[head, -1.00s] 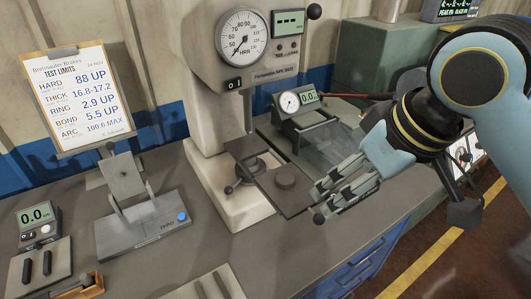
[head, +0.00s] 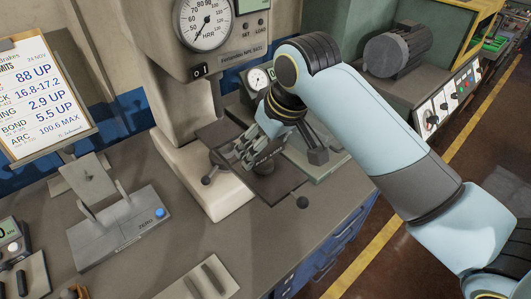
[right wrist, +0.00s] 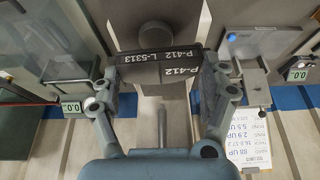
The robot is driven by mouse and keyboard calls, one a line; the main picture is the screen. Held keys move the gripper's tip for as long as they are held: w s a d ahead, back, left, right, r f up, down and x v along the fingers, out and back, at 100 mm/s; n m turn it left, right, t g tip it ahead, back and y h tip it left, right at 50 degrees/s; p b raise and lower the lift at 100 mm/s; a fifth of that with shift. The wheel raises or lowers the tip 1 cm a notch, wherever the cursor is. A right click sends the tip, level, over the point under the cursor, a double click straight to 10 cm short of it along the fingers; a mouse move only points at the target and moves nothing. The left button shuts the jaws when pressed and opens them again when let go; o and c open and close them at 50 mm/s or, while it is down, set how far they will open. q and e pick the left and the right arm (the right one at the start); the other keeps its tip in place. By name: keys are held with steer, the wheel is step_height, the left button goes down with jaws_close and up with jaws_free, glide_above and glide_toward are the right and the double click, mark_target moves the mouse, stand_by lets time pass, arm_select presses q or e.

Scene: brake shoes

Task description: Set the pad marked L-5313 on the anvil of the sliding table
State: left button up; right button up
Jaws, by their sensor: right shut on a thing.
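The pad (right wrist: 160,66) is a dark curved block with white print reading P-412 and L-5313. In the right wrist view it lies crosswise between the fingers of my right gripper (right wrist: 157,78), which is shut on it. In the head view my right gripper (head: 252,150) holds the pad (head: 267,157) over the sliding table (head: 268,192), a dark plate at the foot of the hardness tester. My left gripper is not in view.
The hardness tester (head: 178,75) stands close behind the gripper. A dial gauge stand (head: 258,78) is behind it to the right. A grey fixture with a blue button (head: 125,226) and a limits sheet (head: 40,95) are at left.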

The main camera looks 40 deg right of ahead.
mark_target(268, 153)
step_height(268, 153, down, 3)
steer(key=shift+r, duration=0.15)
steer(key=shift+f+p, duration=0.3)
steer(key=shift+s, duration=0.15)
steer(key=o, duration=1.2)
steer(key=shift+f, duration=0.1)
steer(key=o, duration=0.3)
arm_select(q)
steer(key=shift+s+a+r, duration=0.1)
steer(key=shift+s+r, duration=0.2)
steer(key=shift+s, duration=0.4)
arm_select(e)
steer(key=shift+s+r, duration=0.1)
steer(key=shift+r, duration=0.4)
arm_select(q)
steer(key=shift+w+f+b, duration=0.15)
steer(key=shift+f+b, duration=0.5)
steer(key=shift+b, duration=0.05)
arm_select(e)
steer(key=v, duration=1.1)
